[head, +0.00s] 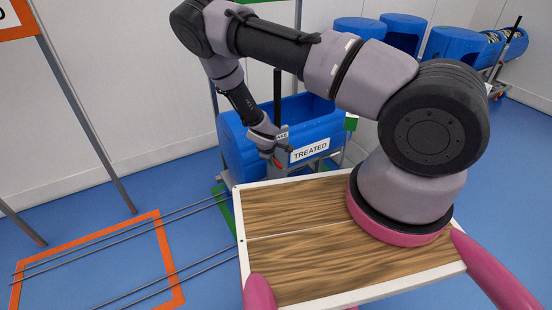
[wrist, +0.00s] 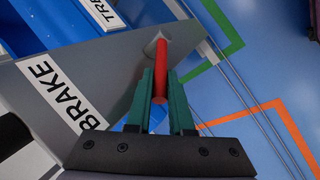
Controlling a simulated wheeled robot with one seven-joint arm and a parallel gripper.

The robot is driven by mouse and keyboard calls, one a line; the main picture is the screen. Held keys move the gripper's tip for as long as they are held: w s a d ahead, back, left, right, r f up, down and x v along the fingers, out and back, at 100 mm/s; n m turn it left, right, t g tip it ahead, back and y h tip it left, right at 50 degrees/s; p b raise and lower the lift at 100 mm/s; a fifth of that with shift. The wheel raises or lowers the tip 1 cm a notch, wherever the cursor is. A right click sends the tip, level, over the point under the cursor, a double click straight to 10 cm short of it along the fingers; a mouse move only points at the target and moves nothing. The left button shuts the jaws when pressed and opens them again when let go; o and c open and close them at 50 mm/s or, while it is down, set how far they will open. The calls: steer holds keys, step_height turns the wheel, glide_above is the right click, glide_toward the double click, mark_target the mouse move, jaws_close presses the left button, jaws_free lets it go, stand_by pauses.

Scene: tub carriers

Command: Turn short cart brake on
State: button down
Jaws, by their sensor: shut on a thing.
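The cart with the blue tub (head: 236,150) stands beyond my wooden deck, and its front label reads TREATED. A grey plate (wrist: 115,75) on it bears a white BRAKE label (wrist: 62,95) in the wrist view. A red brake lever (wrist: 163,58) sticks out from a pale round pivot on this plate. My gripper (wrist: 160,82) has its green fingers shut on the lever, one on each side. In the head view the gripper (head: 272,150) is at the cart's near side, and a bit of red shows there. The fingers hide part of the lever.
Several blue tubs (head: 402,32) stand along the back wall at right. An orange floor frame (head: 170,255) and thin rails (head: 110,238) lie at left, with grey posts (head: 85,110) nearby. Green floor marking (head: 228,208) runs beneath the cart.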

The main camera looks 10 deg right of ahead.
steer(key=shift+s+a+f+n+t+h, duration=0.25)
steer(key=shift+a+f+t+h, duration=0.35)
steer(key=shift+h, duration=0.5)
steer(key=shift+s+a+f+n+t+h, duration=0.15)
steer(key=shift+a+f+t+h, duration=0.3)
steer(key=shift+f+h, duration=0.6)
steer(key=shift+s+a+f+n+t+h, duration=0.15)
steer(key=shift+a+f+n+t+h, duration=0.2)
steer(key=shift+a+f+h, duration=0.6)
steer(key=shift+d+r+h, duration=0.25)
steer(key=shift+d+h, duration=0.05)
steer(key=c, duration=0.8)
jaws_free()
steer(key=shift+a, duration=0.1)
steer(key=v, duration=1)
steer(key=shift+s+a+r, duration=0.15)
steer(key=shift+s, duration=0.15)
